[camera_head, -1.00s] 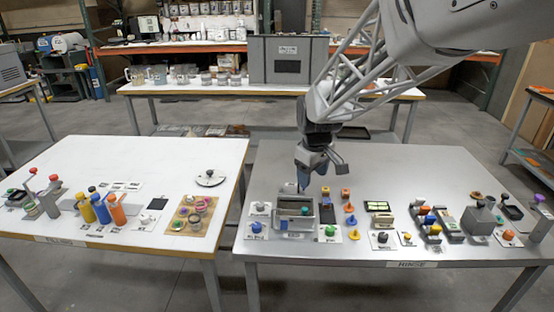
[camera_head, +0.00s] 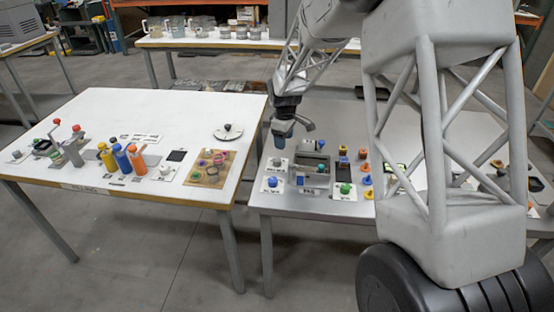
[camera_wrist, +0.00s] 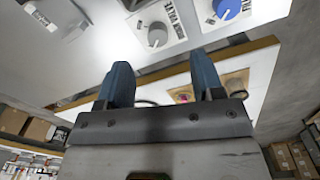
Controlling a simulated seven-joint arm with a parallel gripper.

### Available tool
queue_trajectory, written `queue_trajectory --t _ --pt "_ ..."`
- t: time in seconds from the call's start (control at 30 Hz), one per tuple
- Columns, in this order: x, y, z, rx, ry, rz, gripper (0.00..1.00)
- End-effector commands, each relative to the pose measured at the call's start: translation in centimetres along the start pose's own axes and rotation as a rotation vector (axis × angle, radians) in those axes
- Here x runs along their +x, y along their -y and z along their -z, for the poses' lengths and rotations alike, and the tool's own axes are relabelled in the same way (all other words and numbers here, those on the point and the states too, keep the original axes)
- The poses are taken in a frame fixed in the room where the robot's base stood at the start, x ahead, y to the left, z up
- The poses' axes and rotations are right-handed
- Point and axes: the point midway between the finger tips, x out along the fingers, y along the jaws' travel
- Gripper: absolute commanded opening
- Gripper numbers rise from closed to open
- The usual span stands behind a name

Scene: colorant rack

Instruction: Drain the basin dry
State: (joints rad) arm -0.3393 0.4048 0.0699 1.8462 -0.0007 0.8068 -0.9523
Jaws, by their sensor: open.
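The basin (camera_head: 296,180) is a small grey open box near the left end of the grey right-hand table. My gripper (camera_head: 280,141) is open and empty, above and behind the grey knob. The wrist view shows my fingers (camera_wrist: 161,76), the grey knob (camera_wrist: 157,36) and the blue knob (camera_wrist: 227,8).
Orange and yellow pieces (camera_head: 365,168) stand right of the basin. My arm hides much of the right table. The white left-hand table (camera_head: 120,112) holds bottles (camera_head: 122,158) and a wooden board (camera_head: 208,170), with a gap between the tables.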

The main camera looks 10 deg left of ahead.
Motion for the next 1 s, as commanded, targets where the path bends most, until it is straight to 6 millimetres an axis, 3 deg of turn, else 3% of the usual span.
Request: queue_trajectory --t 0.1,0.3,0.77,1.0 --pt "1.9 -0.6 1.7 -0.043 0.005 0.007 0.61" --pt "3.3 -1.0 3.0 -0.08 0.007 0.012 0.61" --pt "3.5 -1.0 3.0 -0.084 0.007 0.012 0.61" --pt "4.8 -1.0 3.0 -0.083 0.008 0.012 0.61"
